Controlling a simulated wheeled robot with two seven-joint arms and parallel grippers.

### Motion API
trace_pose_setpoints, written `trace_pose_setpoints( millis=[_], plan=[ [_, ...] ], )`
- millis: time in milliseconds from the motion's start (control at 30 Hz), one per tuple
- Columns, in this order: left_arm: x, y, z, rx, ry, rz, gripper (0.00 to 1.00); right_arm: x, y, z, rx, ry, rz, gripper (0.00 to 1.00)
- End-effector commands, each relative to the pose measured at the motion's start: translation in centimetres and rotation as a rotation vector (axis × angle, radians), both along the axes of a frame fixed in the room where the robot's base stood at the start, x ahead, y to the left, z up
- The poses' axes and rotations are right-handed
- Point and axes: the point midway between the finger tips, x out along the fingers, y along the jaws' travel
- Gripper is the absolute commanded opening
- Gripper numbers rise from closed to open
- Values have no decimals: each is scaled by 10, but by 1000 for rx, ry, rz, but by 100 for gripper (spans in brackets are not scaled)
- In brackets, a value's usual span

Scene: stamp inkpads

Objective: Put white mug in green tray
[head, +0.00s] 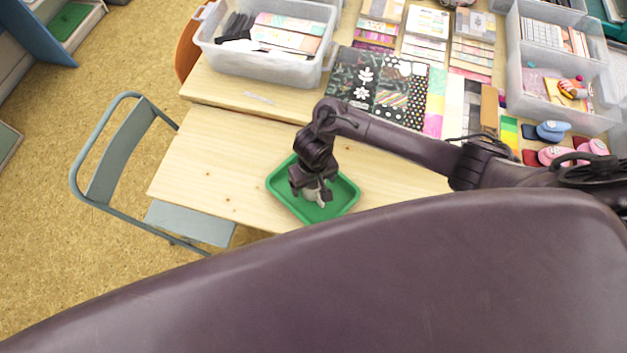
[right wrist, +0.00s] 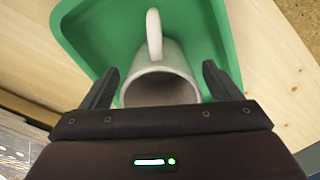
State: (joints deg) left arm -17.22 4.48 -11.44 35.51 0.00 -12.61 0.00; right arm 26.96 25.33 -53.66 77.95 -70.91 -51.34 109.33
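The white mug (right wrist: 172,60) is in the green tray (right wrist: 90,25), with its open mouth facing the right wrist camera and its handle toward the top of that view. In the head view the mug (head: 316,195) shows only in part below my right gripper (head: 311,186), over the green tray (head: 345,196). In the right wrist view my right gripper (right wrist: 163,75) has its fingers spread on both sides of the mug, with green tray visible between mug and right finger. It looks open around the mug. My left gripper is not in view.
The tray sits on a light wooden table (head: 205,165). A grey-blue chair (head: 125,160) stands at the table's left. Patterned papers (head: 380,85), a clear bin (head: 265,65) and punches (head: 555,155) lie behind and to the right. The table left of the tray is clear.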

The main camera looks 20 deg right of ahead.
Motion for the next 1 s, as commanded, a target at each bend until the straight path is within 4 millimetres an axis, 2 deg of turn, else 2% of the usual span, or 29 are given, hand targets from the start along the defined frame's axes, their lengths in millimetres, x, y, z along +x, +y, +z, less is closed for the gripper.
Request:
trace_pose_setpoints(
  millis=[233, 367, 567, 600, 700, 900, 1000],
  plan=[
    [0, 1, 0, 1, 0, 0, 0, 0, 0, 1, 0, -1, 0, 84],
    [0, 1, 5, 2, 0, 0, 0, 1, 1, 13, 2, -2, 1, 84],
    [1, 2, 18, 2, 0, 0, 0, 1, 1, 56, 2, -4, 2, 84],
    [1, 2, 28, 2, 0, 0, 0, 2, 0, 69, 1, -4, 2, 84],
    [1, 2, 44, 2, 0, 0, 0, 1, 0, 92, 0, -3, 1, 84],
    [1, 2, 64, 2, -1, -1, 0, 1, 0, 116, -1, -2, 1, 84],
    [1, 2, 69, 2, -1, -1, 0, 0, 0, 122, 0, -1, 1, 84]
  ],
)
